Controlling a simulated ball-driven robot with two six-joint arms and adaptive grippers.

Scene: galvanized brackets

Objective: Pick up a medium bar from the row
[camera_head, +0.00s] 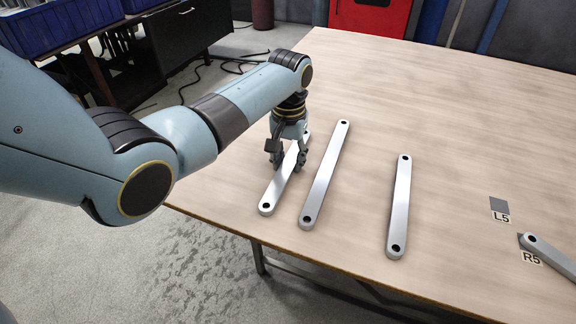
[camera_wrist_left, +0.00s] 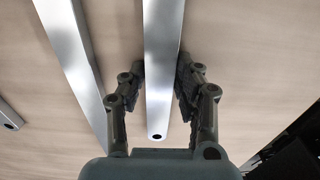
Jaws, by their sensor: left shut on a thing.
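Several silver metal bars with a hole at each end lie on the wooden table. My left gripper (camera_head: 287,163) points down over the leftmost bar (camera_head: 273,196), with one finger on each side of its middle. It is shut on that bar. In the left wrist view the bar (camera_wrist_left: 161,50) runs between the two fingers, and its near end with a hole shows. The gripper hides part of the bar in the head view. A second bar (camera_head: 325,175) lies close to its right, and a third bar (camera_head: 400,205) lies further right. My right gripper is out of view.
Another bar (camera_head: 550,255) lies at the right edge, near a label R5 (camera_head: 531,257). A dark square with a label L5 (camera_head: 501,216) is just above it. The table (camera_head: 450,110) is bare behind the bars. Its front edge is near their ends.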

